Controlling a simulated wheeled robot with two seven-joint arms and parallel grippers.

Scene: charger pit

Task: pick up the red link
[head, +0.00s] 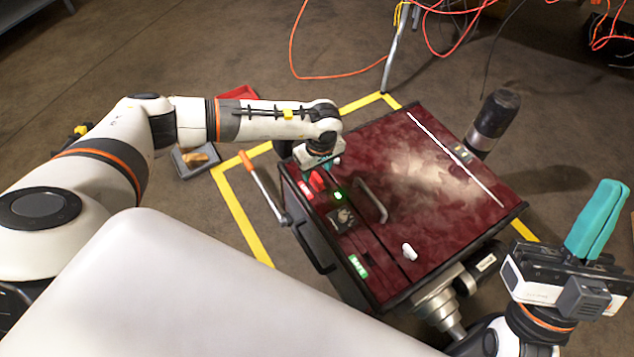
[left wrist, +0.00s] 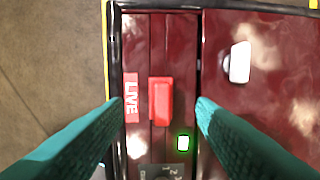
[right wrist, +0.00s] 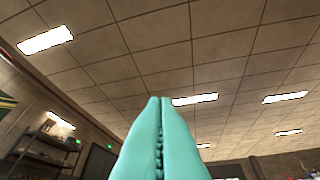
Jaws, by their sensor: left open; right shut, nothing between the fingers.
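The red link (head: 317,181) sits on the panel strip at the left edge of the dark red charger box. In the left wrist view the red link (left wrist: 161,100) is an upright red block beside a red LIVE label (left wrist: 131,97). My left gripper (head: 325,162) is above the box's left side, pointing down. Its teal fingers (left wrist: 158,110) are open, one on each side of the link in that picture, apart from it. My right gripper (head: 597,220) is shut and empty at the right; its teal fingers (right wrist: 158,135) point up towards the ceiling.
The charger box (head: 420,205) carries a green lamp (head: 338,196), a dark dial (head: 343,219), a handle (head: 370,200) and a white knob (head: 409,252). A lever (head: 264,186) stands at its left. A grey tray (head: 196,160) and yellow tape (head: 241,214) lie on the floor.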

